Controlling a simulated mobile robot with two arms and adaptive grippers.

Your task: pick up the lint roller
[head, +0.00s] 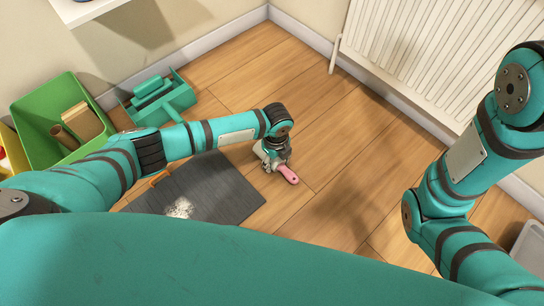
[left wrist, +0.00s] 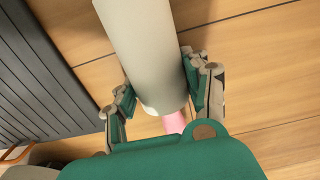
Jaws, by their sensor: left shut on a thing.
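The lint roller has a pink handle (head: 290,175) and a pale roll, which is partly hidden by my gripper in the head view. In the left wrist view its white roll (left wrist: 138,40) fills the upper middle and a bit of the pink handle (left wrist: 174,122) shows below. My left gripper (head: 273,164) is shut on the lint roller, with one finger on each side of the roll in the left wrist view (left wrist: 160,88). It is low over the wooden floor, just right of the grey mat. I cannot tell whether the roller touches the floor. My right gripper is out of view.
A dark grey ribbed mat (head: 225,188) bears a white pile (head: 179,208) and an orange-handled thing (head: 159,177). A teal caddy (head: 175,104) and a green bin (head: 32,139) stand at the left. A radiator (head: 415,55) lines the wall. Floor right of the gripper is clear.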

